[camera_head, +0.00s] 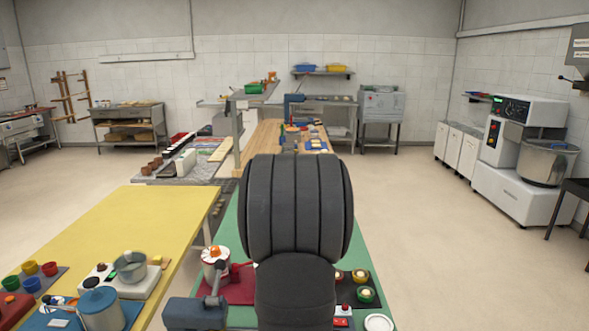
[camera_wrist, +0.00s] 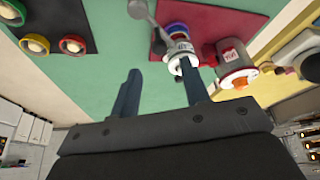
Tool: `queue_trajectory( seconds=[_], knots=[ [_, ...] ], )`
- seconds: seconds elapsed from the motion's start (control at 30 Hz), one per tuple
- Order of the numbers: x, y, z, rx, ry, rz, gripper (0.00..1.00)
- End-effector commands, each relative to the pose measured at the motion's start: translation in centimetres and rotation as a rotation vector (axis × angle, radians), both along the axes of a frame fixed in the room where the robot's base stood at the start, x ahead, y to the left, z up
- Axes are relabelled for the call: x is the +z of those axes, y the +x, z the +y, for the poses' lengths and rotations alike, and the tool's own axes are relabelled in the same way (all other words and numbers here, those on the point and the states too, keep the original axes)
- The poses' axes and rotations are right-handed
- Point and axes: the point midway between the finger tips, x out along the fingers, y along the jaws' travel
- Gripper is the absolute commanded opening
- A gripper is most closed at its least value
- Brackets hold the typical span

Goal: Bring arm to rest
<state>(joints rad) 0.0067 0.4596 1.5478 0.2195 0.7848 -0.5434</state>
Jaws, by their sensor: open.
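My gripper (camera_wrist: 160,88) shows in the wrist view with its two dark fingers spread apart and nothing between them. It is over the green tabletop (camera_wrist: 105,60). The tip of its right finger overlaps a white cylinder with coloured rings (camera_wrist: 178,42) in the picture; I cannot tell whether they touch. In the head view my own dark arm fills the middle and hides my gripper and part of the green table (camera_head: 228,232).
A yellow table (camera_head: 140,215) with pots stands left.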

Motion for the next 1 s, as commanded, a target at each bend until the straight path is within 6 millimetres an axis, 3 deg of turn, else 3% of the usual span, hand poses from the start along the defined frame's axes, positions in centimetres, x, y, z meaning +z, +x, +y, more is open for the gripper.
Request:
queue_trajectory(
  seconds=[0.3,1.0],
  knots=[
    [-5.9,2.1,1.0,0.0,0.001,0.003,0.42],
    [-5.6,3.0,-0.1,-0.361,0.0,0.0,0.42]
  ],
)
